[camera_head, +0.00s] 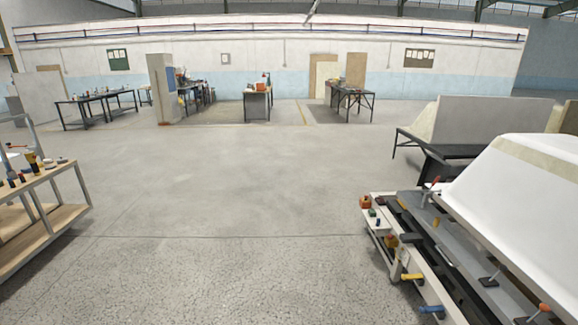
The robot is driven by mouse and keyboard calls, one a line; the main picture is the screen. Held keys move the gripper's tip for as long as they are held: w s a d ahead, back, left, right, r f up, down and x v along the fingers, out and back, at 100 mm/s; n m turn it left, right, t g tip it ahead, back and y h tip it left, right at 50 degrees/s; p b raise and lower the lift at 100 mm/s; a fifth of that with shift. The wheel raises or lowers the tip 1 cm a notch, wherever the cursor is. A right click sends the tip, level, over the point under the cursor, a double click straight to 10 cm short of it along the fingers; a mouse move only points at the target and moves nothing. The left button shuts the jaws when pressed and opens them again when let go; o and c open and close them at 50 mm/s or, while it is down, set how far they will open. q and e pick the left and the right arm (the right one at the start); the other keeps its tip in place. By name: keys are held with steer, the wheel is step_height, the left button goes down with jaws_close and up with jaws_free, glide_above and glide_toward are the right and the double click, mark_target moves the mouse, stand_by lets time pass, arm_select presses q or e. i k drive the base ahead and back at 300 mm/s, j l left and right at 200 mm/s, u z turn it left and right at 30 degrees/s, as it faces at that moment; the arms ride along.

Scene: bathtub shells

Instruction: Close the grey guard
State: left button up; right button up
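A long grey panel (455,243) runs along the near side of a white bathtub shell (530,190) at the right. It could be the grey guard, but I cannot tell for sure, nor whether it is open or closed. Clamps with red and orange tips (544,308) stand along the shell's edge. Neither of my grippers is in view.
A trolley (384,237) with small tools stands against the panel's left side. A wooden bench (62,215) with bottles stands at the left edge. The grey floor between is clear. Work tables (258,103) stand far back, and another shell (470,118) at back right.

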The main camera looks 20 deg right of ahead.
mark_target(434, 166)
steer(key=i+l+z, duration=0.2)
steer(key=i+z, duration=0.15)
steer(key=i, duration=0.6)
steer(key=i+j+z, duration=0.1)
steer(key=i+z, duration=0.2)
steer(key=i, duration=0.7)
steer(key=i+l, duration=0.25)
steer(key=i, duration=0.6)
steer(key=i+l+z, duration=0.1)
steer(key=i, duration=0.75)
steer(key=i+l+z, duration=0.1)
steer(key=i+l, duration=0.2)
steer(key=i, duration=0.55)
